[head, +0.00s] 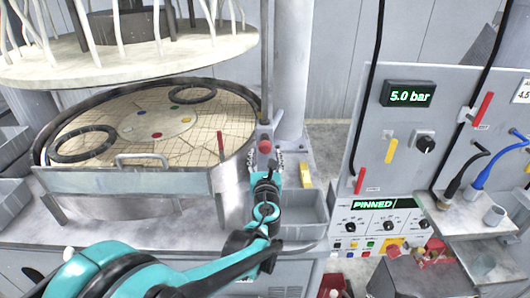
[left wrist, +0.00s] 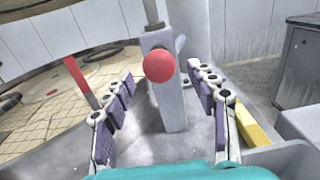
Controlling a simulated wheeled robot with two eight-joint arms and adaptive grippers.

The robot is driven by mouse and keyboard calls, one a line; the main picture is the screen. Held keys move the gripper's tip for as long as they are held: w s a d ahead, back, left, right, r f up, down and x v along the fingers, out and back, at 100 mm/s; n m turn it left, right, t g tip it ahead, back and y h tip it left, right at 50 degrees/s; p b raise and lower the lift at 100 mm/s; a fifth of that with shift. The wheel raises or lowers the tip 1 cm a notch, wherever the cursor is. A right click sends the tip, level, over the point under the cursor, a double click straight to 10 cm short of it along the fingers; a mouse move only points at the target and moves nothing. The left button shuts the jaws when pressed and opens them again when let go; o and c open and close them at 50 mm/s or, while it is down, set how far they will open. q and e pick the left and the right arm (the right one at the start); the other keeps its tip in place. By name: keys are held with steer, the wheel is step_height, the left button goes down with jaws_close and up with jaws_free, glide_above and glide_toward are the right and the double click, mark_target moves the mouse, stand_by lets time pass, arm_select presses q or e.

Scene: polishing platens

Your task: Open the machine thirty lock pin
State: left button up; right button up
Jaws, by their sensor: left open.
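The lock pin shows as a red ball knob (head: 265,146) on a grey post beside the round platen machine; the knob also shows in the left wrist view (left wrist: 159,65). My left gripper (head: 266,160) is open, its padded fingers on either side of the post below the knob. In the left wrist view the fingers (left wrist: 161,82) stand apart with the knob and post between and beyond them, with gaps on both sides. A green display (head: 374,204) on the panel reads PINNED. My right gripper is not in view.
The round platen (head: 150,128) with dark rings lies at left behind a metal rim and handle. A red upright lever (head: 221,146) stands left of the post, a yellow block (head: 306,174) right of it. A grey bin (head: 300,208) is below. The control panel (head: 420,160) stands at right.

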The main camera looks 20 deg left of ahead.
mark_target(265, 151)
arm_select(q)
steer(key=shift+x, duration=1.7)
jaws_close()
steer(key=v, duration=0.5)
steer(key=shift+s, duration=0.2)
jaws_free()
steer(key=shift+s+d, duration=0.1)
steer(key=v, duration=1.2)
